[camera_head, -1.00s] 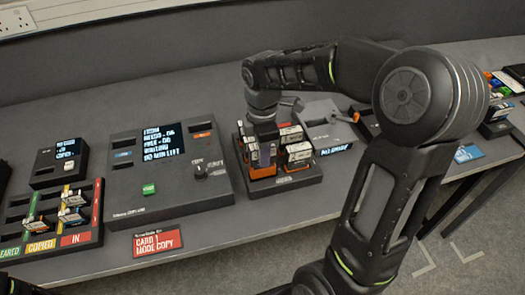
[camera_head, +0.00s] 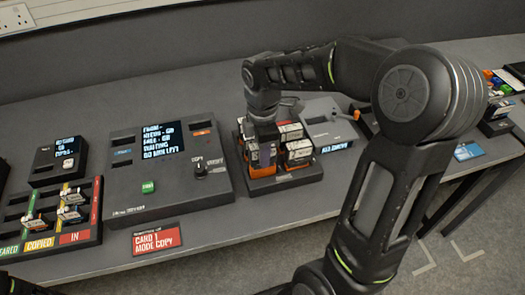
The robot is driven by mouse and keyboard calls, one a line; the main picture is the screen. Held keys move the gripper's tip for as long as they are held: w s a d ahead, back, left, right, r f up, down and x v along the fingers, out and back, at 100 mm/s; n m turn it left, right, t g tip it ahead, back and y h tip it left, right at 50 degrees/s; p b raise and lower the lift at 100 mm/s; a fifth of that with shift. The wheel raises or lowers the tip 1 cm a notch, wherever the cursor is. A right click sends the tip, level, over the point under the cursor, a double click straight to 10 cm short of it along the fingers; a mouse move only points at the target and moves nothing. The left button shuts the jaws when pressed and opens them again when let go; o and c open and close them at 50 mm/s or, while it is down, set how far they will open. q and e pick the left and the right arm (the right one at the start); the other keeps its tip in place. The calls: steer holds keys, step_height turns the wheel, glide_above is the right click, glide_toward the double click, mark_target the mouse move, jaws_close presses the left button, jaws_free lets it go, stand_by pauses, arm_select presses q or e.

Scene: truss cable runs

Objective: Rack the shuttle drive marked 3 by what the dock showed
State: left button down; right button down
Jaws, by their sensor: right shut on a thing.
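My right gripper (camera_head: 263,132) points down into a black tray (camera_head: 287,184) of drives at the middle of the bench. The dark dock (camera_head: 168,197) to the left has a lit screen with several text lines, a green button and a knob.
A grey box (camera_head: 322,127) is right of the tray. My right arm covers bench beyond.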

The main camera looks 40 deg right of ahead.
steer(key=shift+f+b, duration=0.8)
steer(key=shift+f, duration=0.5)
stand_by(1.0)
steer(key=c, duration=1.1)
jaws_free()
steer(key=shift+o, duration=0.3)
steer(key=shift+o, duration=1.4)
steer(key=shift+r, duration=0.1)
